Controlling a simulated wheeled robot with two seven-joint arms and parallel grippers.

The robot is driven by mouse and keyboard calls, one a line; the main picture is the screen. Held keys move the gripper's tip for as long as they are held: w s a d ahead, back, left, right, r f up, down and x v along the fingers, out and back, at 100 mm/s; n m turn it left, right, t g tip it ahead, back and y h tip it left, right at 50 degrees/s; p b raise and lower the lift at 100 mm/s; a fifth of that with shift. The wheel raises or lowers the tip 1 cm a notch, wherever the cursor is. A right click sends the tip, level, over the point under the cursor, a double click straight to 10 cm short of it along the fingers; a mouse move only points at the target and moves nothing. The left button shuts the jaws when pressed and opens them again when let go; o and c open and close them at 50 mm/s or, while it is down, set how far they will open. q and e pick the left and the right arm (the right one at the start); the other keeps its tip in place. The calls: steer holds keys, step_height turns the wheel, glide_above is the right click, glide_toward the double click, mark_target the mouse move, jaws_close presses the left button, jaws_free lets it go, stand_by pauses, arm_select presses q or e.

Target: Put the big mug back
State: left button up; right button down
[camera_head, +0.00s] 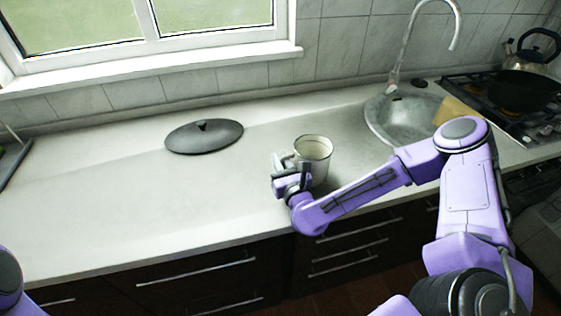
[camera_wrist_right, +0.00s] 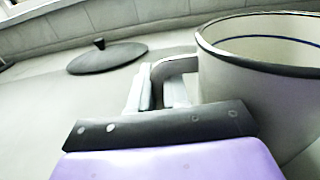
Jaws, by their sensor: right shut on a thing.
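The big mug (camera_head: 316,150) is white enamel with a dark rim. It is upright at the counter, right of the middle in the head view; whether its base touches the counter is hard to tell. My right gripper (camera_head: 290,166) is at the mug's left side, shut on its handle. In the right wrist view the mug (camera_wrist_right: 265,75) fills the right side, and the gripper's fingers (camera_wrist_right: 160,88) close on the handle (camera_wrist_right: 176,66). Of my left arm only a part shows at the lower left corner; its gripper is out of view.
A dark lid (camera_head: 204,137) with a knob lies on the counter (camera_head: 110,205), left of the mug. A round sink (camera_head: 400,118) with a tall tap is to the right. Beyond it is a stove with a black pan (camera_head: 520,92) and a kettle (camera_head: 536,52). The left counter is mostly clear.

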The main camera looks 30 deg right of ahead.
steer(key=shift+f, duration=0.15)
steer(key=shift+f, duration=0.1)
steer(key=c, duration=1.1)
jaws_free()
